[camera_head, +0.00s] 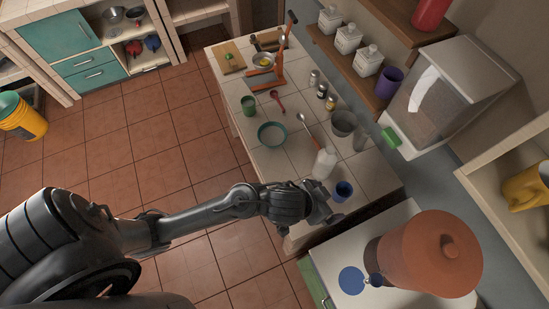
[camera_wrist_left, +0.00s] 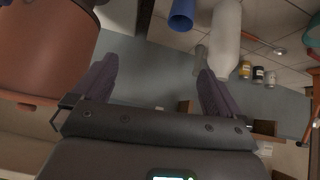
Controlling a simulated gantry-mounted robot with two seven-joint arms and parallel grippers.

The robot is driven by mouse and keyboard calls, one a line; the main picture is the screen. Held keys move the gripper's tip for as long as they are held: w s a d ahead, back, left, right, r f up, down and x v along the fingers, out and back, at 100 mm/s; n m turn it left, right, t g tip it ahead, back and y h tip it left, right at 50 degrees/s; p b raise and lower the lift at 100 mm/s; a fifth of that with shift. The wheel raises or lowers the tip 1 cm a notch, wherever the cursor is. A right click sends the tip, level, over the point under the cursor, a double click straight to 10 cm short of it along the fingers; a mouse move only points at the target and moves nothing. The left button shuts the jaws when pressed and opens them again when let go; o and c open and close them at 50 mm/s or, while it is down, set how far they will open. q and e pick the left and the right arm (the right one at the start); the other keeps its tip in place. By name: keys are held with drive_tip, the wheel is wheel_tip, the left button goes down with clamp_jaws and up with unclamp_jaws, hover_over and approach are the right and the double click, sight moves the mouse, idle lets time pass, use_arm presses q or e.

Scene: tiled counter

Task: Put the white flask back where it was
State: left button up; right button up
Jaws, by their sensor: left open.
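The white flask (camera_head: 324,163) stands on the tiled counter near its front right end, just behind a blue cup (camera_head: 343,190). My left gripper (camera_head: 325,212) is at the counter's near end, beside the cup and apart from the flask. In the left wrist view my left gripper (camera_wrist_left: 153,68) is open, with nothing between its fingers. The flask (camera_wrist_left: 226,38) shows there beyond the finger on the right, with the blue cup (camera_wrist_left: 181,14) beside it. My right gripper is not in view.
A large terracotta pot (camera_head: 430,252) stands on the white surface at lower right. A teal bowl (camera_head: 272,134), green cup, spoons, small jars and a grey funnel-shaped vessel (camera_head: 343,123) stand on the counter. White canisters (camera_head: 348,38) and a purple cup line the wall shelf.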

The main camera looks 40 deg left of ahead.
use_arm(q)
drive_tip(key=s+a+f+n+g+y, duration=0.1)
drive_tip(key=s+a+f+g+y, duration=0.2)
drive_tip(key=s+a, duration=1.1)
drive_tip(key=shift+a+f+g, duration=0.35)
drive_tip(key=shift+f+g, duration=0.15)
drive_tip(key=shift+f, duration=0.3)
drive_tip(key=shift+r, duration=0.1)
drive_tip(key=shift+r+p, duration=0.55)
drive_tip(key=shift+p, duration=0.1)
